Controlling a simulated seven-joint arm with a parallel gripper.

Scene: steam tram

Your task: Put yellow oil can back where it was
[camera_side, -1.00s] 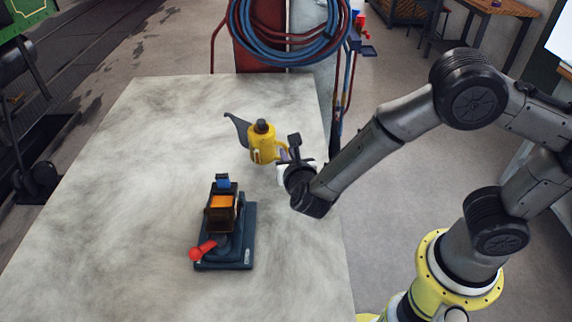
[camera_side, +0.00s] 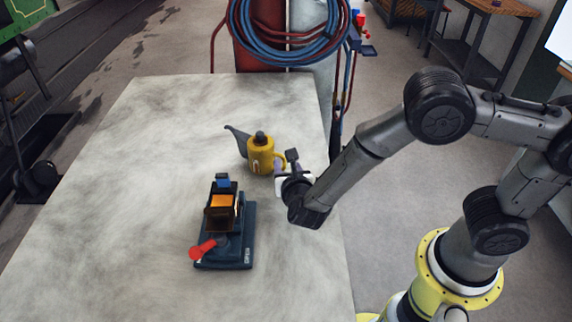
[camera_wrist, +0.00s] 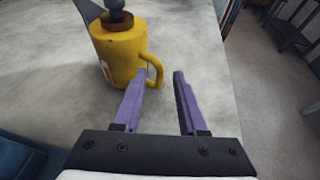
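The yellow oil can (camera_side: 261,155), with a grey spout pointing left and a dark cap, stands upright on the pale table (camera_side: 140,150), near its right side. My gripper (camera_side: 284,170) is just right of the can, on its handle side. In the wrist view, the can (camera_wrist: 119,52) is at the upper left, its top cut off. My gripper (camera_wrist: 159,74) is open there, with a clear gap between its two purple fingers. The left fingertip is close to the can's handle; I cannot tell whether they touch.
A dark blue device (camera_side: 228,240) with an orange block and a red-knobbed lever stands on the table in front of the can. Blue and red hoses (camera_side: 290,30) hang beyond the table's far edge. The left part of the table is clear.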

